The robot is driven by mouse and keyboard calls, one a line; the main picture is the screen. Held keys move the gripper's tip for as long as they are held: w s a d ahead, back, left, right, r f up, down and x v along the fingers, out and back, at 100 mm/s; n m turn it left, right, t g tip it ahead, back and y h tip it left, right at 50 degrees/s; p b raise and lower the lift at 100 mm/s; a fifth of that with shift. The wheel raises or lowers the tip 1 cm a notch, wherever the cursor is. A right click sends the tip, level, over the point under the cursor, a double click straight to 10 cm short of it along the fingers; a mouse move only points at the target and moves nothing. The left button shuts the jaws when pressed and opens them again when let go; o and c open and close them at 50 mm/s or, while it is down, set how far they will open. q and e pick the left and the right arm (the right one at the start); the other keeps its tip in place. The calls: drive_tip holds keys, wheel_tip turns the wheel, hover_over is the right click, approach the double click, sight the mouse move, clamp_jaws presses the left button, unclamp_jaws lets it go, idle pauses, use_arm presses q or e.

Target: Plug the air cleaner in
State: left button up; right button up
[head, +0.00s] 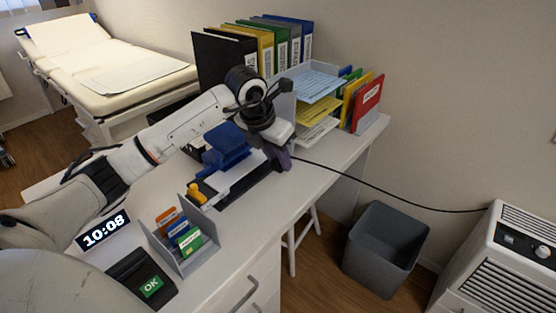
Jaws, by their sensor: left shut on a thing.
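The air cleaner (510,250) is a white box with dark vent slats and a small control panel, standing on the floor at the far right. Its black cord (400,194) runs left through the air to my left gripper (284,160). My left gripper is over the back part of the desk and shut on the cord's plug end; the plug itself is mostly hidden by the fingers. No socket can be made out clearly. My right gripper is not in view.
On the white desk (240,225) stand a blue device (226,146), a card holder (185,247), a clock (103,231), a black OK pad (145,280), binders (225,60) and paper trays (318,85). A grey bin (385,250) stands below the cord. An exam couch (110,75) is behind.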

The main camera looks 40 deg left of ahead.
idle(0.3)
use_arm(q)
drive_tip(key=s+d+m+g+h, duration=0.45)
drive_tip(key=s+d+m, duration=0.35)
drive_tip(key=d+m, duration=0.75)
drive_tip(key=s+r+m+g+y, duration=0.1)
drive_tip(key=s+m+g+y, duration=0.1)
drive_tip(key=s+m, duration=0.3)
drive_tip(key=s+r+m+g+y, duration=0.1)
drive_tip(key=s+m, duration=0.5)
drive_tip(key=m, duration=0.8)
drive_tip(key=shift+s+a+r+g+y, duration=0.2)
drive_tip(key=shift+a+r+g+y, duration=0.1)
drive_tip(key=shift+g+y, duration=0.6)
drive_tip(key=shift+m, duration=0.25)
drive_tip(key=w+d+r+m+y, duration=0.1)
drive_tip(key=d+r+m, duration=0.3)
drive_tip(key=d, duration=0.3)
drive_tip(key=w+d+r+m+t+y, duration=0.1)
drive_tip(key=d+r+m+y, duration=0.1)
drive_tip(key=d+r+m, duration=0.2)
drive_tip(key=d+r, duration=0.1)
drive_tip(key=d, duration=0.2)
drive_tip(key=shift+r, duration=0.25)
drive_tip(key=shift+w, duration=0.1)
